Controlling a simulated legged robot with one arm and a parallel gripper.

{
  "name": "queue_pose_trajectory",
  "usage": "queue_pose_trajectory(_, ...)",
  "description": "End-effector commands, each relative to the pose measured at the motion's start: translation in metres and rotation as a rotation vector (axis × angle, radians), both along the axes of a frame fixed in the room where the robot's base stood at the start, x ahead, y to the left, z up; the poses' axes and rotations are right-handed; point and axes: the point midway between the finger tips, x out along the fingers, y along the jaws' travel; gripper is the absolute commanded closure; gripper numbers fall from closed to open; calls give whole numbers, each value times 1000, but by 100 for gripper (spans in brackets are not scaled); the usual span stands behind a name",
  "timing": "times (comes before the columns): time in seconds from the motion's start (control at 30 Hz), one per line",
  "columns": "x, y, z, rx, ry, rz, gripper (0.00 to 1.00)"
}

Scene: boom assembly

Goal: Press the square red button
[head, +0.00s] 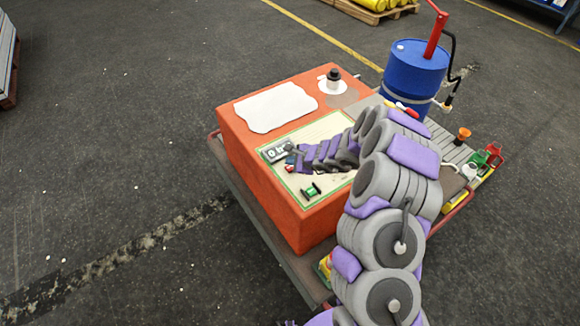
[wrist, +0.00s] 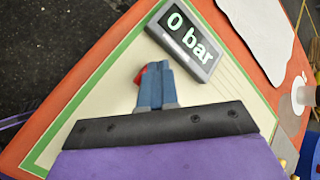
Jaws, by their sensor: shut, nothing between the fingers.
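The red button (wrist: 139,76) shows in the wrist view as a small red patch at the left side of my fingertips; the fingers hide most of it, so I cannot tell its full shape. My gripper (wrist: 154,68) is shut and empty, its blue-grey fingers over the cream panel (wrist: 95,101) beside the button. I cannot tell whether it touches the button. In the head view my gripper (head: 291,161) is low over the panel on top of the orange box (head: 263,196).
A small display (wrist: 186,38) reading "0 bar" sits just beyond my fingertips. A green spool-like part (head: 311,191) lies nearer on the panel. A white sheet (head: 274,107) and a black-knobbed piece (head: 333,80) are farther back. A blue barrel (head: 412,75) stands behind the box.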

Motion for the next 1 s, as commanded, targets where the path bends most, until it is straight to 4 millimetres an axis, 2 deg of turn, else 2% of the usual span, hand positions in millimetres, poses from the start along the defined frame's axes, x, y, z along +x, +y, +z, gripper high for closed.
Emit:
queue_pose_trajectory(0.17, 0, 0, 6, 0, -1, -1, 100)
queue_pose_trajectory(0.67, 0, 0, 50, 1, -2, -1, 100)
queue_pose_trajectory(1.0, 0, 0, 50, 0, -1, 0, 100)
